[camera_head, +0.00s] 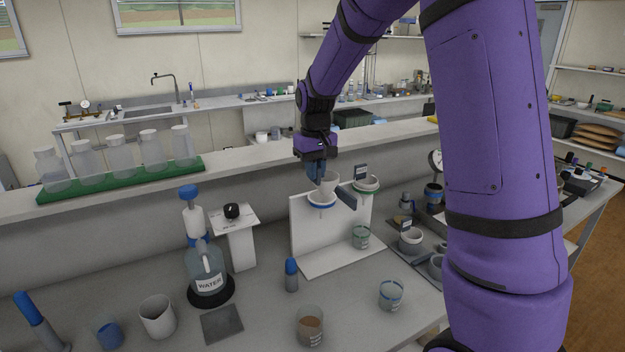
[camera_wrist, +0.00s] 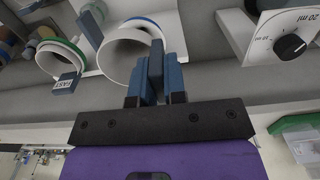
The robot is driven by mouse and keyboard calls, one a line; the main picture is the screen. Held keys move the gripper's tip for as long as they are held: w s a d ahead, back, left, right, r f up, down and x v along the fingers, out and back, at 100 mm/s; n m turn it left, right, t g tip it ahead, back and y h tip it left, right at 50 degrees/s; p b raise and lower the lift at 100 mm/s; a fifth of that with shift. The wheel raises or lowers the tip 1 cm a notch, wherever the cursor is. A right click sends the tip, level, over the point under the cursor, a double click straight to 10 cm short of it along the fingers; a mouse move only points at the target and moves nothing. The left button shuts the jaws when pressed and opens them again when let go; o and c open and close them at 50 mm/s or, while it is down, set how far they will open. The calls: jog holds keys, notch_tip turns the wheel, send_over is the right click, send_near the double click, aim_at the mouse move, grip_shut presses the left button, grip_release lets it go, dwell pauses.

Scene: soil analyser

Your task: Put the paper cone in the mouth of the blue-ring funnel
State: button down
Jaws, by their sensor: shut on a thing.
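My gripper (camera_head: 318,172) points down over the blue-ring funnel (camera_head: 321,205), its fingers shut on the rim of the white paper cone (camera_head: 331,182). In the wrist view the paper cone (camera_wrist: 122,58) lies beside and partly behind the blue fingers (camera_wrist: 152,75). The blue ring (camera_wrist: 150,21) shows as an arc past the cone's far rim. The cone is at the funnel's mouth; I cannot tell how deep it sits or whether it touches the funnel wall. The funnel is held on a white stand (camera_head: 300,232).
A green-ring funnel (camera_head: 366,186) with a dark label tag stands close to the right on the same stand. A white post with a black knob (camera_head: 232,211) and a water bottle (camera_head: 207,275) stand to the left. Beakers (camera_head: 310,325) and a blue-capped tube (camera_head: 291,275) stand in front.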

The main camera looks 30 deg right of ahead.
jog(key=shift+w+d+f, duration=0.15)
jog(key=shift+w+f, duration=0.5)
jog(key=shift+f, duration=0.3)
jog(key=shift+w+d+f, duration=0.15)
jog(key=shift+w+f, duration=0.45)
jog(key=shift+f, duration=0.3)
jog(key=shift+f, duration=0.1)
jog(key=shift+f, duration=0.35)
jog(key=shift+f, duration=0.2)
jog(key=c, duration=1.2)
grip_release()
